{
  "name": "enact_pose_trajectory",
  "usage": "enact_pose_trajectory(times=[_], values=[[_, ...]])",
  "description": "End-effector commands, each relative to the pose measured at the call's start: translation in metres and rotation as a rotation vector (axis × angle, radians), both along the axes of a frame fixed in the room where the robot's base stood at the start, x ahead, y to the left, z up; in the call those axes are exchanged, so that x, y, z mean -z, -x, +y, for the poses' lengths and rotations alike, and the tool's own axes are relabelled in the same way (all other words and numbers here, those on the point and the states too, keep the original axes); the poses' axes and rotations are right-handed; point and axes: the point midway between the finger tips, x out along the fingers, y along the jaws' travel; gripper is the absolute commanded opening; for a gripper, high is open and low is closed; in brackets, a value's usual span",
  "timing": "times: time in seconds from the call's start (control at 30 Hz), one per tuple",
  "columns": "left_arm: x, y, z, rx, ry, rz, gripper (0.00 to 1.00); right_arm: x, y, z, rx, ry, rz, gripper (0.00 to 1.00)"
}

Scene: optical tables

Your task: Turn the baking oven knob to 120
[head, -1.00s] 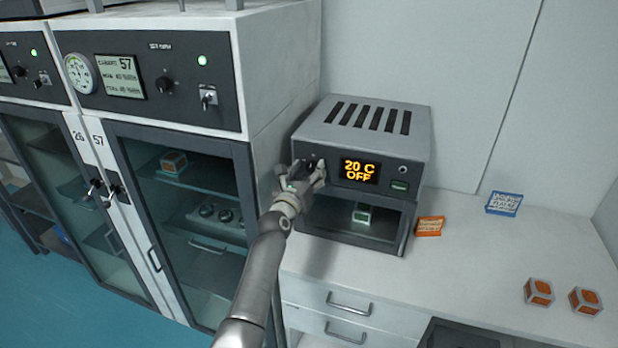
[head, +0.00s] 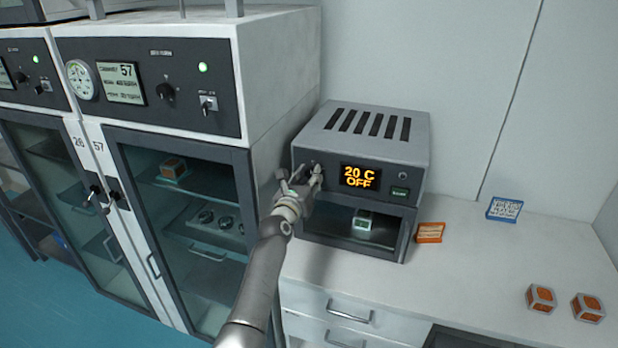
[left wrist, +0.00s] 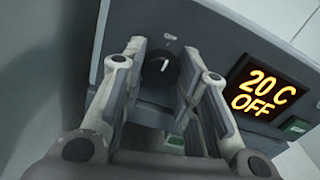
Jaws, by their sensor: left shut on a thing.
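The baking oven (head: 372,148) is a grey box on the counter. Its amber display (head: 360,177) reads 20 C OFF; the display (left wrist: 263,92) reads the same in the left wrist view. The dark round knob (left wrist: 163,70) with a white pointer mark is on the panel left of the display. My left gripper (head: 302,174) is at the panel's left end, its fingers on both sides of the knob and shut on it. The gripper mostly hides the knob in the head view. My right gripper is not in view.
A small white-green cube (head: 363,220) is in the oven's open lower chamber. Two orange-white cubes (head: 541,298) sit at the counter's right. A tall glass-door cabinet (head: 185,225) stands left of the oven.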

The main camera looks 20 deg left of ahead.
Motion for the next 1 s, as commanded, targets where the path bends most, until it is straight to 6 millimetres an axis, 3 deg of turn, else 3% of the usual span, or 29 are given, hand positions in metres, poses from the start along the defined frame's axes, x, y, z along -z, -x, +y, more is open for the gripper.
enact_pose_trajectory(times=[0.37,1.0], values=[[0.0,0.0,-0.0005,0.0,-0.206,-0.007,0.05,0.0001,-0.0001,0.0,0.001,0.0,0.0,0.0],[0.0004,0.0,-0.0011,0.0,-0.813,-0.028,0.05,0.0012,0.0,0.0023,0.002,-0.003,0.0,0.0]])
